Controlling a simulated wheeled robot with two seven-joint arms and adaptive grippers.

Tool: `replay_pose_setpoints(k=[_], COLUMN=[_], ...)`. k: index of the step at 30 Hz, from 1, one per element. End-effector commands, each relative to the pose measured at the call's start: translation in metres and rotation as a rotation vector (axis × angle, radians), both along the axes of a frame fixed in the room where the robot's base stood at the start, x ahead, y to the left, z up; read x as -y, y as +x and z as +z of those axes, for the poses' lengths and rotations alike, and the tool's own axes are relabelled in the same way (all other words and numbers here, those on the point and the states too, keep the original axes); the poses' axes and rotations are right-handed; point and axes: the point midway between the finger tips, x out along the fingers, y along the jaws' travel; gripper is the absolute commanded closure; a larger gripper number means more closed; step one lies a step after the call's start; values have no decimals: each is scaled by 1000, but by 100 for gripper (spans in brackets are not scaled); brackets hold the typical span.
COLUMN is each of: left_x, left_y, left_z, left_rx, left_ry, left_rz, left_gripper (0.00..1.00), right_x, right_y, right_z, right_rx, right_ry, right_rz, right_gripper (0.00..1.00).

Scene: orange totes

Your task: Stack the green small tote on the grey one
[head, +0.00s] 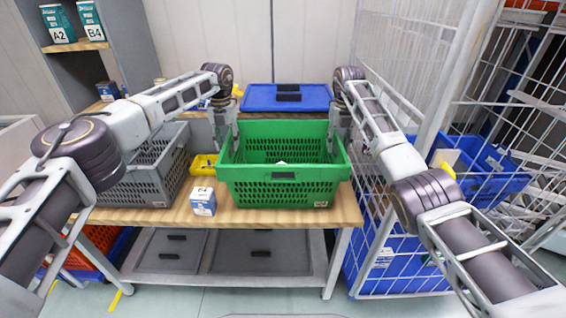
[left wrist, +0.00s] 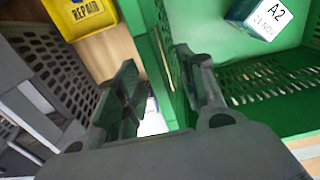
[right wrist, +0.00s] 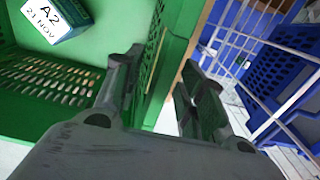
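The green small tote (head: 285,194) stands upright on the wooden table, right of the grey tote (head: 140,191). A small box labelled A2 (left wrist: 262,18) lies inside the green tote; it also shows in the right wrist view (right wrist: 58,20). My left gripper (head: 227,138) is at the green tote's left wall, fingers open, one inside and one outside. My right gripper (head: 338,140) is at the right wall in the same way, with gaps between wall and fingers. The grey tote's interior is partly hidden by my left arm.
A yellow bin marked REPAIR (head: 204,165) and a small white-blue box (head: 203,201) sit between the totes. A blue lidded tote (head: 287,97) is behind. A wire cage (head: 400,60) with blue totes stands close on the right.

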Motion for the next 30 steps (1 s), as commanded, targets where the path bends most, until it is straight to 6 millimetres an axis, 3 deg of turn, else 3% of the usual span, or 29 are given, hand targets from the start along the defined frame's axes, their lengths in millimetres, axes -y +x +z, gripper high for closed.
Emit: replay_pose_setpoints(k=[8,18,30], left_x=[0,0,0], left_y=[0,0,0], left_z=[-1,-1,-1], left_rx=[0,0,0], left_ry=[0,0,1], left_rz=[0,0,0], left_gripper=[60,100,100], right_x=[0,0,0], right_y=[0,0,0], right_z=[-1,-1,-1], right_rx=[0,0,0], right_ry=[0,0,0], right_rz=[0,0,0], right_gripper=[60,100,100])
